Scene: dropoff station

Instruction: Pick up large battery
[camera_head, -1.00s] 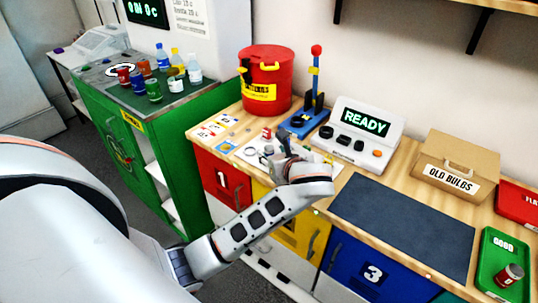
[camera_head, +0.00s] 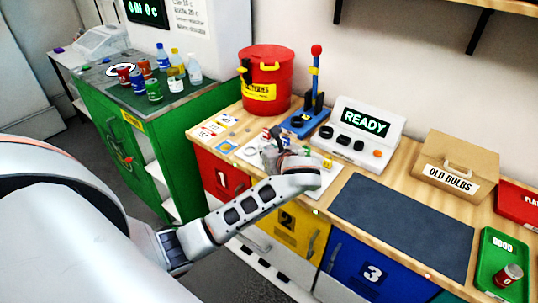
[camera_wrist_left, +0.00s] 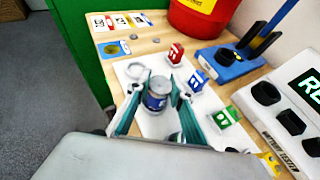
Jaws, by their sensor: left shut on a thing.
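The large battery (camera_wrist_left: 157,96) is a blue-grey cylinder with a silvery top, upright in the left wrist view. My left gripper (camera_wrist_left: 161,104) is shut on it, one finger on each side. I cannot tell whether its base touches the white mat (camera_wrist_left: 125,68). In the head view my left gripper (camera_head: 272,152) is over the workbench, above the yellow drawer 2, and its wrist hides most of the battery. My right gripper is not in view.
Small red (camera_wrist_left: 176,54), blue (camera_wrist_left: 197,80) and green (camera_wrist_left: 224,117) pieces stand close to the right of the gripper. The blue stand (camera_head: 305,122), red bin (camera_head: 266,82) and READY tester (camera_head: 362,135) are behind. The dark mat (camera_head: 403,222) is clear.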

